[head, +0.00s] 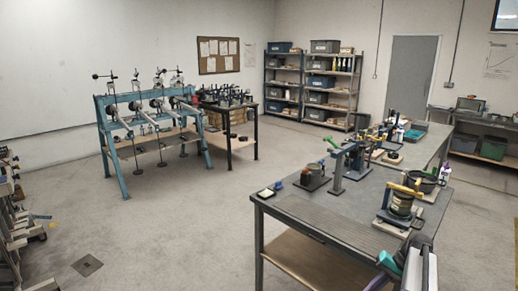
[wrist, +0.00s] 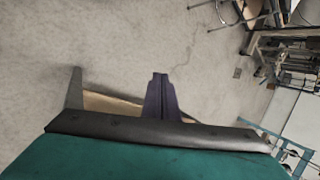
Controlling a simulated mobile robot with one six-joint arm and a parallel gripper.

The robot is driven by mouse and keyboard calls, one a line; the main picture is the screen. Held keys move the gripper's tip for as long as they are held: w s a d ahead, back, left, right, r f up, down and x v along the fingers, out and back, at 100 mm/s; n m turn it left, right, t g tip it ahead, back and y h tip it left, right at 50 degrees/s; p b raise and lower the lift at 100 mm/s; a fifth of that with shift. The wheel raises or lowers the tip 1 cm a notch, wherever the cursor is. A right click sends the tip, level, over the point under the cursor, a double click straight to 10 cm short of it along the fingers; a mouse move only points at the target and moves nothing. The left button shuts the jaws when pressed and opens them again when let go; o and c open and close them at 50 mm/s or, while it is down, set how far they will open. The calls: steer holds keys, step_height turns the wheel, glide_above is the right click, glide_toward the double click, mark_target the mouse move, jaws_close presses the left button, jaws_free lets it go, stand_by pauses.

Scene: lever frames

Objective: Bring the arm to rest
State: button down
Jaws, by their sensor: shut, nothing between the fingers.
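My gripper (wrist: 160,78) shows in the wrist view as a narrow purple pair of fingers, closed together with nothing held. It points out over bare floor. A wide teal body with a dark edge fills the bottom of that view and hides the base of the fingers. In the head view, parts of my arm show at the bottom right, near the front of the workbench (head: 312,212). The arm's lower part is cut off by the picture edge.
A blue frame (head: 112,150) with hanging weights stands at the left. Open floor (head: 190,235) lies between. Shelves (head: 330,88) stand at the back.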

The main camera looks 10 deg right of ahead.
steer(key=s+a+f+n+g, duration=0.25)
steer(key=a+f, duration=0.75)
steer(key=a, duration=0.5)
steer(key=s+a+f+n+g, duration=0.1)
steer(key=s+a+f+g, duration=0.15)
steer(key=a+f, duration=0.95)
steer(key=s+a+f+n+g+h, duration=0.1)
steer(key=s+a+f+h, duration=0.1)
steer(key=s, duration=0.5)
steer(key=s+a+f+n+h, duration=0.1)
steer(key=s+a+f+h, duration=0.1)
steer(key=s+a+f, duration=0.2)
steer(key=s+a+f+n+g+h+b, duration=0.1)
steer(key=s+a+f+h, duration=0.1)
steer(key=s+a, duration=0.4)
steer(key=s+f, duration=0.1)
steer(key=s, duration=0.4)
steer(key=shift+n+g, duration=0.3)
steer(key=shift+n, duration=0.05)
steer(key=shift+d, duration=0.1)
